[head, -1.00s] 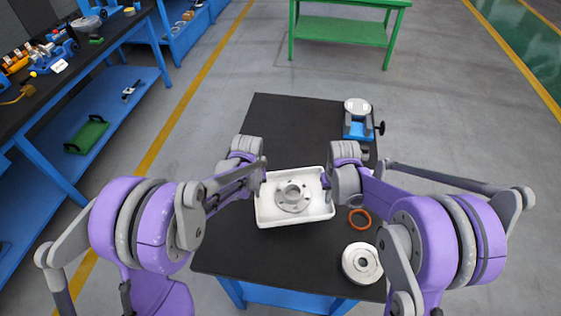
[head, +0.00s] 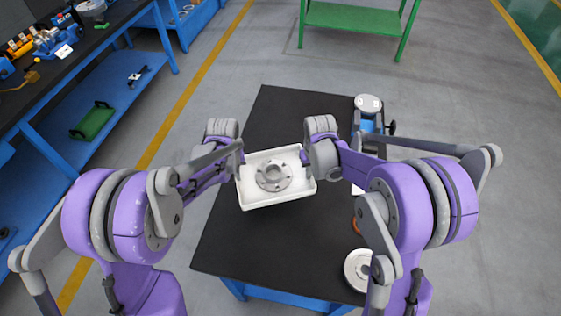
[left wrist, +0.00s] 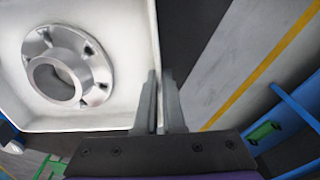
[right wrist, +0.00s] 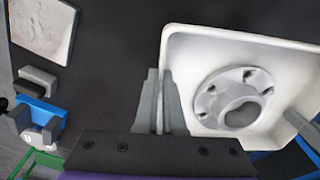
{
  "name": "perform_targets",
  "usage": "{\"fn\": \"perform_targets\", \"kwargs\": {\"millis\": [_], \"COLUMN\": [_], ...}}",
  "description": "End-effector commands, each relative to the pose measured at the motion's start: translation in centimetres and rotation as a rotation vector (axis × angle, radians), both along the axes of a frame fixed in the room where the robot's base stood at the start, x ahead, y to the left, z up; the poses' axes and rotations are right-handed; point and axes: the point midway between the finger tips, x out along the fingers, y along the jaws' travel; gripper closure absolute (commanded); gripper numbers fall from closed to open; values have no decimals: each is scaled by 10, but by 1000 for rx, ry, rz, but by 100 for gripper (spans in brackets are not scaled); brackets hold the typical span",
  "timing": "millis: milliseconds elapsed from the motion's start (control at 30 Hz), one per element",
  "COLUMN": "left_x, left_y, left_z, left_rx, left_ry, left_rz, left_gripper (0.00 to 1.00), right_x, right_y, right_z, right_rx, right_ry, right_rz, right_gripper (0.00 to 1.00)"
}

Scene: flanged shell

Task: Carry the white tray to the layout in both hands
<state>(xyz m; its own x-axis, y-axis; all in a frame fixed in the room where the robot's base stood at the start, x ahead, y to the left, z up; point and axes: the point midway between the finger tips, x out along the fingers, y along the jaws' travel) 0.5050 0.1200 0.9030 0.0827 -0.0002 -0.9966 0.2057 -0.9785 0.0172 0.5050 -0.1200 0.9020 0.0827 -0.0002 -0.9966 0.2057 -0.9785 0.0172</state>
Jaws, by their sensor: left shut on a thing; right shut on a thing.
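The white tray (head: 265,204) is held between my two arms over the dark tabletop in the head view. It looks about level; its height above the table is hard to tell. A grey flanged shell (head: 274,176) with a central bore and bolt holes lies in it, and also shows in the left wrist view (left wrist: 88,65) and right wrist view (right wrist: 205,95). My left gripper (head: 240,170) is shut on the tray's left wall; its fingers show in the left wrist view (left wrist: 158,100). My right gripper (head: 308,165) is shut on the right wall; its fingers show in the right wrist view (right wrist: 160,95).
The dark table (head: 265,245) is clear in front of and behind the tray. A pale flanged disc (head: 357,270) and a partly hidden orange ring (head: 357,226) lie at right. A blue fixture (head: 368,124) stands at the back right. A pale square plate (right wrist: 42,28) shows in the right wrist view.

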Motion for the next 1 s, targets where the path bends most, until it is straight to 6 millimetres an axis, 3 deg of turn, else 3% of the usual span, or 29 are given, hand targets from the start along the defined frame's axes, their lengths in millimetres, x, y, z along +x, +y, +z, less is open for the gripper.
{"fn": "perform_targets", "kwargs": {"millis": [533,1000], "left_x": [-5,-30], "left_y": [0,0], "left_z": [-7,-48], "left_rx": [1,0], "left_ry": [7,47], "left_rz": [0,0], "left_gripper": [100,100], "right_x": [-5,-30], "right_y": [0,0], "right_z": [-7,-48], "right_rx": [-1,-1], "right_ry": [8,47], "right_rz": [0,0], "right_gripper": [100,100]}}
